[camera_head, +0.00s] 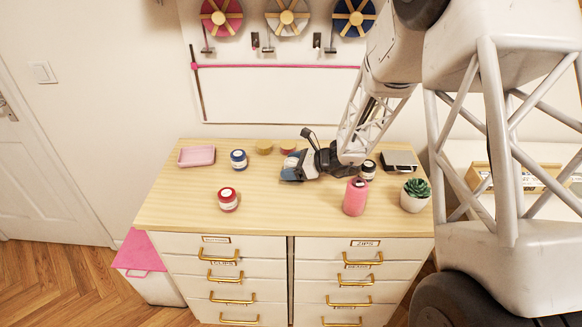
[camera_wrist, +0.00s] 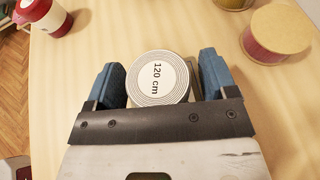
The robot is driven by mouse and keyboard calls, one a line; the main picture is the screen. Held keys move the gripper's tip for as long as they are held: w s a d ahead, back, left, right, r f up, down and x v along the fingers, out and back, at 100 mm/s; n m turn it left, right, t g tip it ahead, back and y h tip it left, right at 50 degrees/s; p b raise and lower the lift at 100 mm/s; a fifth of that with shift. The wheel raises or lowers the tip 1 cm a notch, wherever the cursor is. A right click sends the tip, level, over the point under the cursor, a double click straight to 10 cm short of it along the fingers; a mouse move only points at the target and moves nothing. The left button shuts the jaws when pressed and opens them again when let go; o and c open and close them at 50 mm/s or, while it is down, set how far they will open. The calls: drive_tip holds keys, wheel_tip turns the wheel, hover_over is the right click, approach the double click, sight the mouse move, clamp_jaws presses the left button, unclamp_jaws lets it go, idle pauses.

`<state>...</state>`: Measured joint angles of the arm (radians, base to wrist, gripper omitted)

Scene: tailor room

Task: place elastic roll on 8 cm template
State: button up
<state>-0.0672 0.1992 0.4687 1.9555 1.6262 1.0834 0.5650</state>
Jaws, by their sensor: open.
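A round roll of coiled grey-white band (camera_wrist: 159,76) with "120 cm" on its top lies between my fingers in the wrist view. It may be the elastic roll; the label does not say. My gripper (camera_wrist: 160,72) is open around it, with a gap at the right finger; I cannot tell whether the left finger touches. A grey-beige edge shows beside the roll, too little to identify. In the head view my gripper (camera_head: 288,173) is low over the tabletop and hides the roll. I cannot make out an 8 cm template in either view.
The front middle is clear.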

drive_tip(key=v, duration=1.2)
idle(0.7)
drive_tip(key=s+d+r+n+h, duration=0.2)
drive_tip(key=s+r+n+h, duration=0.2)
drive_tip(key=s+r+n, duration=0.55)
drive_tip(key=s+d+r+n+h, duration=0.2)
drive_tip(key=s+r+n+h, duration=0.25)
drive_tip(key=s+r, duration=1.05)
drive_tip(key=s+d+r+n+t+h, duration=0.1)
drive_tip(key=s+d+r+n+h, duration=0.15)
drive_tip(key=s, duration=0.55)
drive_tip(key=s+d+r+n+t+h, duration=0.1)
drive_tip(key=s+d+n+t+h, duration=0.2)
drive_tip(key=s, duration=0.4)
wheel_tip(320, 180, down, 9)
drive_tip(key=w+g, duration=0.1)
drive_tip(key=g, duration=0.3)
drive_tip(key=shift+d+n+y, duration=0.25)
drive_tip(key=shift+n+y, duration=0.05)
drive_tip(key=shift+n, duration=0.15)
